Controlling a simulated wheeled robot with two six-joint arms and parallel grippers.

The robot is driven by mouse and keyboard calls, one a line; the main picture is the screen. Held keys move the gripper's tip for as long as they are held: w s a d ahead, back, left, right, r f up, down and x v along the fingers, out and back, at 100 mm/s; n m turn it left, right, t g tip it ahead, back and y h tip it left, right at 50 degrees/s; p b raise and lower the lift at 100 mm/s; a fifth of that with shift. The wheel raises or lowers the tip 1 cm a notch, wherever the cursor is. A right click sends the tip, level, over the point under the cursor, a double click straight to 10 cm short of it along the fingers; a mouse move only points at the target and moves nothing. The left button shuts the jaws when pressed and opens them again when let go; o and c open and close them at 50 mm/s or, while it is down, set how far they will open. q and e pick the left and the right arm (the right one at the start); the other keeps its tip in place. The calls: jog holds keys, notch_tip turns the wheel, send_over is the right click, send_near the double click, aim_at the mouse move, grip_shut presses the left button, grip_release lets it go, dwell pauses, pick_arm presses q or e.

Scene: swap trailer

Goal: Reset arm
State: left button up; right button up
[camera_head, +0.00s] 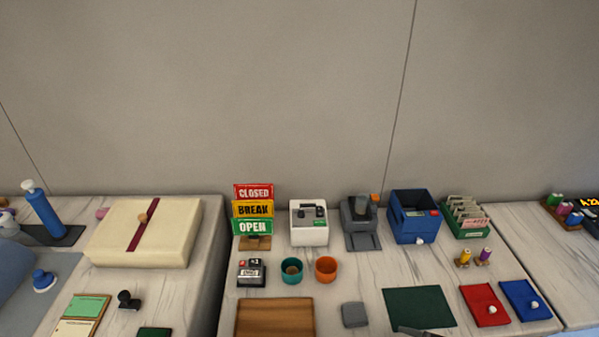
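A dark, flat, pointed piece (418,332) enters at the bottom edge over the dark green mat (420,305). It is cut off by the frame, and I cannot tell whether it is part of my arm or a tool. The task names no other object.
The marble counter holds a sign stand (253,210), a white device (309,223), teal (291,270) and orange (326,269) cups, a blue box (414,216), a wooden tray (275,318), red (485,305) and blue (525,300) mats. A cream box (145,232) stands left.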

jog(key=s+d+r+n+g+h, duration=0.15)
jog(key=s+d+n+h, duration=0.25)
jog(key=s+n, duration=0.5)
jog(key=s+d+n+g+h, duration=0.35)
jog(key=s+n, duration=0.35)
jog(key=n, duration=0.4)
notch_tip(320, 180, down, 25)
jog(key=d, duration=0.2)
jog(key=s+a+f+g+y, duration=0.1)
jog(key=s+f, duration=1.4)
jog(key=shift+f+g, duration=0.2)
jog(key=shift+g, duration=0.2)
